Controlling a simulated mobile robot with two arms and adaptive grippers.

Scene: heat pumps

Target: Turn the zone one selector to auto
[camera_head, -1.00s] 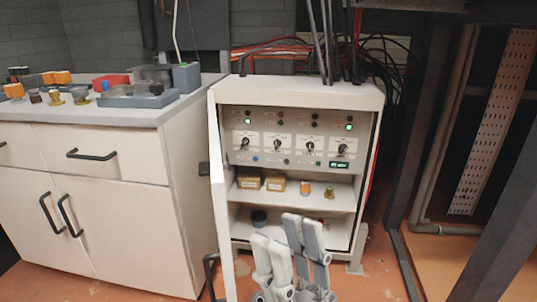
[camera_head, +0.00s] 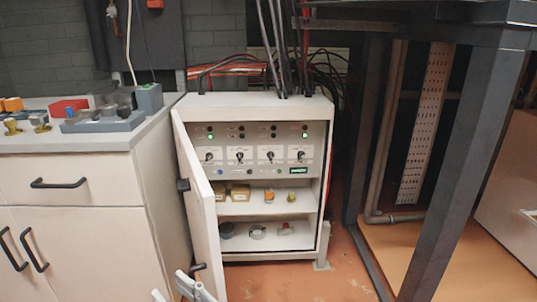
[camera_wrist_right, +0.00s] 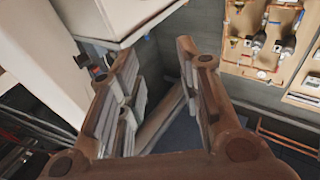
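A white cabinet (camera_head: 262,103) stands open, with a control panel (camera_head: 250,184) in its upper part. The panel has a row of black selector knobs. The leftmost selector (camera_head: 209,157) sits below a lit green lamp (camera_head: 210,136); the labels are too small to read, so I cannot tell which one is zone one. A pale gripper, which looks like my left gripper (camera_head: 176,291), shows only in part at the bottom edge, below the cabinet door and apart from the panel. My right gripper (camera_wrist_right: 158,95) is open and empty in the right wrist view, away from the panel.
The cabinet door (camera_head: 200,215) swings out on the left. Small parts lie on the cabinet shelves. A white counter (camera_head: 80,142) stands left. A dark metal frame (camera_head: 465,150) stands right. The right wrist view shows a pipe-and-pump board (camera_wrist_right: 260,40) on the wall.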

